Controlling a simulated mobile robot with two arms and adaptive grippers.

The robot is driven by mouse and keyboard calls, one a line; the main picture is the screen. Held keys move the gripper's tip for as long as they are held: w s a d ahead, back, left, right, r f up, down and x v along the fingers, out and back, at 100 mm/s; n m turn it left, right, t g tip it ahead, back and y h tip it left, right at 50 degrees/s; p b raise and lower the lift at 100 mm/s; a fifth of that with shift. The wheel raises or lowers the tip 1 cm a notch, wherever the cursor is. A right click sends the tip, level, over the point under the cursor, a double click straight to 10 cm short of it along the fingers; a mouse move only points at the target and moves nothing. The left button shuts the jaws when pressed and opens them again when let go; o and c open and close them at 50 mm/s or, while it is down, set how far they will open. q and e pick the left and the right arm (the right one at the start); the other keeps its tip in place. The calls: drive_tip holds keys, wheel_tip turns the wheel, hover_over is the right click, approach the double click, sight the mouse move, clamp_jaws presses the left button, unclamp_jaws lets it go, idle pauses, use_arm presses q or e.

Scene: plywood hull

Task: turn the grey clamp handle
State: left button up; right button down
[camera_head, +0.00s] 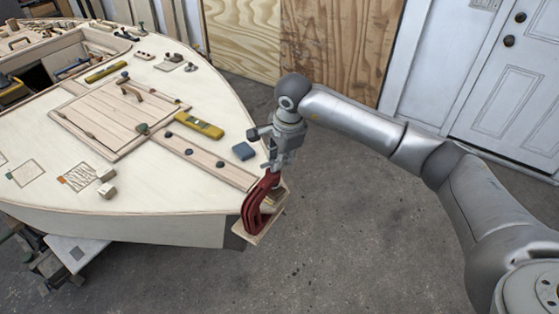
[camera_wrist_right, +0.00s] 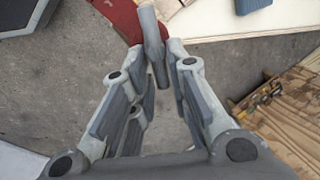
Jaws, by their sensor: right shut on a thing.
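A red clamp (camera_head: 259,205) sits at the bow tip of the plywood hull, with a small wooden board at its lower end. Its grey handle (camera_wrist_right: 153,45) shows in the right wrist view as a rounded bar between my finger pads, close to the red clamp body (camera_wrist_right: 123,18). My right gripper (camera_head: 275,163) is above the clamp, pointing down, and is shut on the grey handle. In the head view the gripper mostly hides the handle. My left gripper is in neither view.
The hull deck (camera_head: 150,185) carries a yellow level (camera_head: 198,125), a blue block (camera_head: 244,151) and small wooden blocks (camera_head: 106,182). Plywood sheets (camera_head: 240,40) and a white door (camera_head: 515,90) stand behind. The concrete floor right of the bow is clear.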

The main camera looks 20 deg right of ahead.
drive_tip(key=m+b, duration=0.1)
drive_tip(key=m, duration=0.1)
drive_tip(key=m+b, duration=0.1)
drive_tip(key=m, duration=0.1)
drive_tip(key=m+h+b, duration=0.1)
drive_tip(key=shift+s+a+m+b, duration=0.15)
drive_tip(key=shift+s+m+b, duration=0.2)
drive_tip(key=shift+s+m, duration=0.05)
drive_tip(key=m+b, duration=0.2)
drive_tip(key=m, duration=0.1)
drive_tip(key=m+h+b, duration=0.1)
drive_tip(key=m, duration=0.1)
drive_tip(key=shift+s+a, duration=0.3)
drive_tip(key=shift+s, duration=0.05)
drive_tip(key=m, duration=0.1)
drive_tip(key=m+b, duration=0.1)
drive_tip(key=m, duration=0.1)
drive_tip(key=shift+s+a+m+g+h+b, duration=0.1)
drive_tip(key=shift+a+m+g+h+b, duration=0.2)
drive_tip(key=shift+m, duration=0.1)
drive_tip(key=shift+s+a+r+m+g+b, duration=0.15)
drive_tip(key=shift+m+g+b, duration=0.1)
drive_tip(key=shift+m, duration=0.65)
drive_tip(key=shift+w+a+f+m+g+b, duration=0.1)
drive_tip(key=shift+a+m+g+b, duration=0.1)
drive_tip(key=shift+m, duration=0.7)
drive_tip(key=c, duration=1.4)
unclamp_jaws()
drive_tip(key=shift+s, duration=0.2)
